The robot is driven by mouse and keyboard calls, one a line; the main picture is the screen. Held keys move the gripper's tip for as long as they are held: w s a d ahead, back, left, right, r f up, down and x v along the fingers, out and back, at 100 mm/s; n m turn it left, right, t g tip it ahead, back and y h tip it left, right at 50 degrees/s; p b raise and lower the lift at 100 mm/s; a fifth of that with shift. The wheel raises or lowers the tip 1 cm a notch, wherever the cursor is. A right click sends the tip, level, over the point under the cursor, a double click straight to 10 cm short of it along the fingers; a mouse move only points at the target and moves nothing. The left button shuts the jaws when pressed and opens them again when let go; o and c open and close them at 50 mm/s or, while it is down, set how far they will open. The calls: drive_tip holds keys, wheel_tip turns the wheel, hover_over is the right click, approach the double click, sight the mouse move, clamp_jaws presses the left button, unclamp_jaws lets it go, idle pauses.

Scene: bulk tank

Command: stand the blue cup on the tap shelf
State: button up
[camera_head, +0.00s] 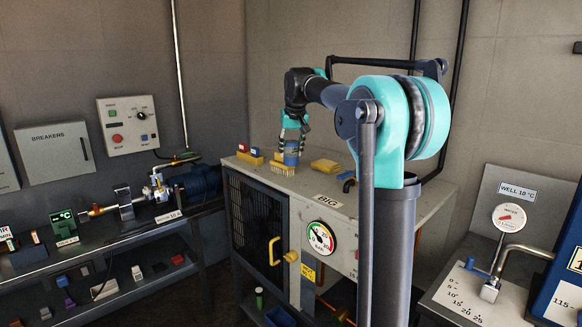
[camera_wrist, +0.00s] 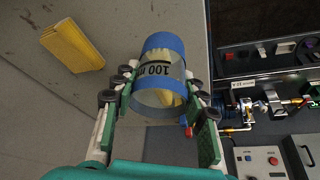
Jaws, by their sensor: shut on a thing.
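The blue cup (camera_wrist: 161,44) has blue bands, a clear middle and a "100 ml" label. In the wrist view it sits between the fingers of my gripper (camera_wrist: 160,104), which is shut on its sides. In the head view the cup (camera_head: 291,158) shows under my gripper (camera_head: 293,137), over the left part of the tank top, just behind a yellow brush (camera_head: 283,168). I cannot tell whether the cup touches the top. A spout with a lever (camera_head: 494,281) stands at the right over a grey surface (camera_head: 508,305) with a scale. Which surface is the tap shelf is not clear.
A yellow sponge-like block (camera_head: 325,166) lies right of the cup on the tank top (camera_head: 325,198). Small red and blue blocks (camera_head: 249,154) on yellow bases lie to its left. A bench (camera_head: 100,235) with fittings stands at the left.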

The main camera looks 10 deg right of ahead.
drive_tip(key=shift+f, duration=3.1)
drive_tip(key=shift+f, duration=0.1)
drive_tip(key=o, duration=0.9)
